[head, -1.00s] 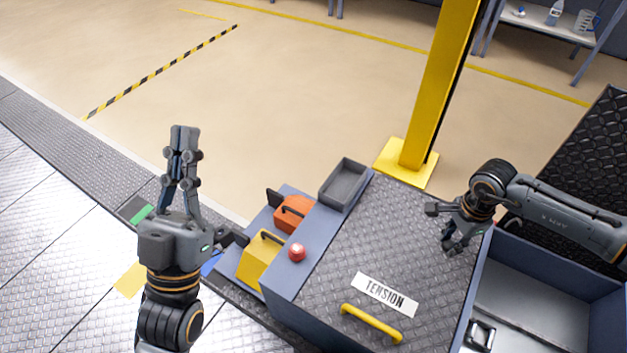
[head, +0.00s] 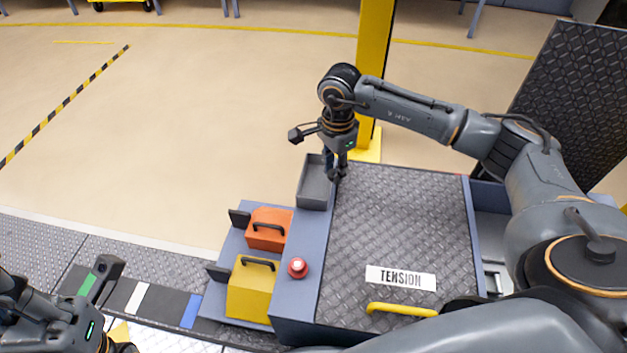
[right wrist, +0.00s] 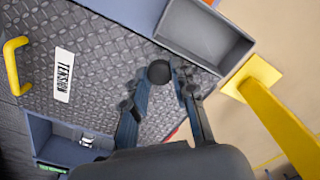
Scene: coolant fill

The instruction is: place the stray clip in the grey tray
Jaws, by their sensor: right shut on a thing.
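The grey tray (head: 314,186) sits empty at the back left corner of the blue-grey housing in the head view. It also shows in the right wrist view (right wrist: 206,36), at the top. My right gripper (head: 337,175) points down beside the tray's right wall, over the corner of the ridged cover. It is shut on a small dark rounded thing, apparently the clip (right wrist: 158,72), seen between its fingers in the right wrist view. The clip's shape is mostly hidden. My left gripper (head: 60,312) is partly in view at the bottom left, its fingers unclear.
A yellow post (head: 373,60) stands just behind the tray. Orange (head: 268,229) and yellow (head: 250,290) boxes and a red button (head: 297,268) lie in front of it. The ridged cover (head: 400,215) is clear apart from a TENSION label and yellow handle (head: 402,310).

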